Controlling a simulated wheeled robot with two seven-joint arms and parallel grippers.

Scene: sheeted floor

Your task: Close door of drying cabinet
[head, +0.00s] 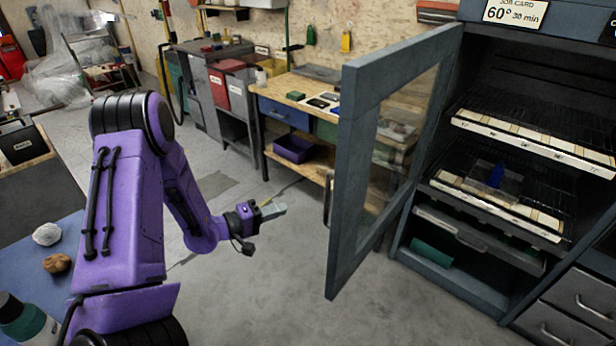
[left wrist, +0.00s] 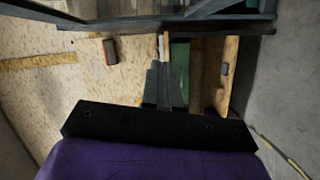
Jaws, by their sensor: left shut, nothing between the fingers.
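The drying cabinet (head: 452,284) stands at the right in the head view. Its blue-grey framed glass door (head: 352,140) stands wide open, swung out toward the left of the cabinet. A bar handle (head: 327,198) is on the door's free edge. My left gripper (head: 272,210) is shut and empty, left of the door and apart from it, roughly level with the handle. Its closed fingers (left wrist: 165,85) also show in the left wrist view. My right gripper is not in view.
Inside the cabinet are wire shelves with pale front strips (head: 535,150) and a clear tray with a blue item (head: 496,175). A workbench (head: 290,92) stands behind the door. A blue-topped table (head: 62,235) is at left. Open floor (head: 265,290) lies before the door.

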